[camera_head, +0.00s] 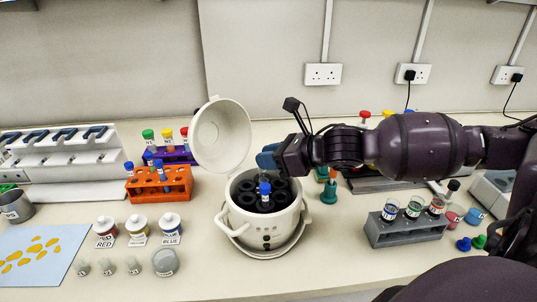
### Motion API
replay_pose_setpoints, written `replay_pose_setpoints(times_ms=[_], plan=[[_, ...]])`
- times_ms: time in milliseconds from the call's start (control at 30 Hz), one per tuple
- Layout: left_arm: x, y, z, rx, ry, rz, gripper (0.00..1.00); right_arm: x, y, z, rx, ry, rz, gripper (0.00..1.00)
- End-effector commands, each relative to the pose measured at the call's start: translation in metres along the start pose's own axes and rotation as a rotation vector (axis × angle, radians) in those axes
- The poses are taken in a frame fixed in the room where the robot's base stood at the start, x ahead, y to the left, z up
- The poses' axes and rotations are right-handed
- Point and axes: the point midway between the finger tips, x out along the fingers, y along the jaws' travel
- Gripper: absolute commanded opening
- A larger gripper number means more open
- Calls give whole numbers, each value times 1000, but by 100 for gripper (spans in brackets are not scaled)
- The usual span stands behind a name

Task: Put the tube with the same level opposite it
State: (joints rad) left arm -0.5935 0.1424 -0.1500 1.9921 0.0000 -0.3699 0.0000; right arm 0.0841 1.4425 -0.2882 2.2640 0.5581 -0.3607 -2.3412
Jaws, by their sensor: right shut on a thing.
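The white centrifuge (284,222) stands open at the middle of the bench, its round lid (221,134) tipped up at the back left. Its dark rotor (245,198) has several black holes. A blue-capped tube (265,189) sits upright at the front of the rotor. My right gripper (266,159) reaches in from the right, over the back of the rotor. It is shut on a tube, mostly hidden by the fingers and the rotor; I cannot tell its level or whether it is in a hole. The orange rack (175,189) at left holds blue-capped tubes (129,168). My left gripper is not in view.
A purple rack (177,157) with colour-capped tubes stands behind the orange rack. Labelled bottles (138,228) stand left of the centrifuge. A grey rack (401,232) with vials is at the right.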

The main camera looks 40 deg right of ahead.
Motion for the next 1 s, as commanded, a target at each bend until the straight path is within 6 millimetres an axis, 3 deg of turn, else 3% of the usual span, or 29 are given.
replay_pose_setpoints(times_ms=[333,367,533,867,1000], plan=[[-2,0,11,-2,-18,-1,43,3,0,-7,1,1,0,0],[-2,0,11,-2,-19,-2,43,3,0,-7,0,0,0,27],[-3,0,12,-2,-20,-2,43,3,0,-7,0,0,0,52],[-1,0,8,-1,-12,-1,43,3,0,-7,0,0,0,52],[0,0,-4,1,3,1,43,0,0,-6,0,1,-1,52]])
